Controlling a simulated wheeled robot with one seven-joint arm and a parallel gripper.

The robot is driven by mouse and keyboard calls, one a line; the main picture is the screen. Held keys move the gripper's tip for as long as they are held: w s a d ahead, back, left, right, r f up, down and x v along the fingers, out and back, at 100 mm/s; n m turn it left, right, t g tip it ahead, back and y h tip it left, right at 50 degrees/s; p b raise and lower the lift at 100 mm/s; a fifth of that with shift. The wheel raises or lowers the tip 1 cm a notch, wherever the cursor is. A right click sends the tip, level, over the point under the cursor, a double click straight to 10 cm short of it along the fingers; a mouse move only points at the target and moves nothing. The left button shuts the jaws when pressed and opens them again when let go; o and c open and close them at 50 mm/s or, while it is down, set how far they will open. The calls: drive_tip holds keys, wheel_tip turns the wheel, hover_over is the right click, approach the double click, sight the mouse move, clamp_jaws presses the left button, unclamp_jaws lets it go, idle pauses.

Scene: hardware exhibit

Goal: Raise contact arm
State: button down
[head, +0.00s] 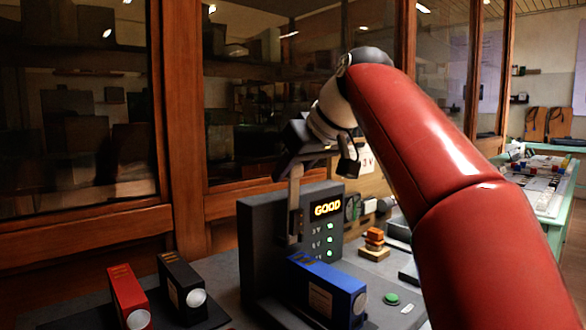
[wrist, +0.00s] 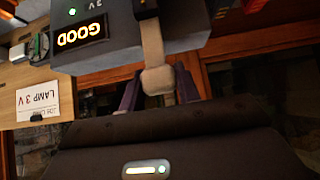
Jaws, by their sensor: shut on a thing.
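The contact arm (head: 294,208) is a slim grey-beige bar on the left of the dark grey tester (head: 262,240). It stands near upright, its top end at my gripper (head: 296,166). In the wrist view, which is upside down, the bar (wrist: 152,42) ends in a pale block (wrist: 158,80) between the fingers of my gripper (wrist: 158,90), which is shut on it. The tester's display (head: 327,208) reads GOOD, with green lights beneath. A blue battery block (head: 325,290) sits in front of the tester. The bar's lower end is partly hidden behind the battery.
A red block (head: 129,297) and a black block (head: 182,287) stand at the front left. A green button (head: 391,298) and a small orange-topped block (head: 374,240) lie to the right. Wood-framed glass cabinets (head: 185,130) stand close behind.

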drive_tip(key=shift+f, duration=0.2)
drive_tip(key=c, duration=1)
unclamp_jaws()
drive_tip(key=shift+r, duration=0.1)
drive_tip(key=v, duration=0.7)
drive_tip(key=shift+s+d+r, duration=0.15)
drive_tip(key=shift+s+r, duration=0.1)
